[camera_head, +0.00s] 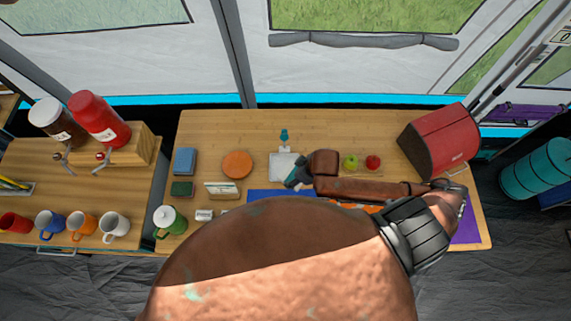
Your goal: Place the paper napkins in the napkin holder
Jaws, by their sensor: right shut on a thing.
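A flat white square (283,167) lies at the middle of the table and looks like the paper napkins. A small teal upright piece with a white base (284,138) stands at its back edge. It may be part of the napkin holder, but I cannot tell for sure. My right gripper (297,177) is at the right edge of the white square, shut on what seem to be the napkins. Its fingertips are small and partly hidden by my wrist. My left gripper is not in view.
A green apple (351,162), a red apple (373,162) and a red bread box (440,141) are on the right. My arm covers the front.

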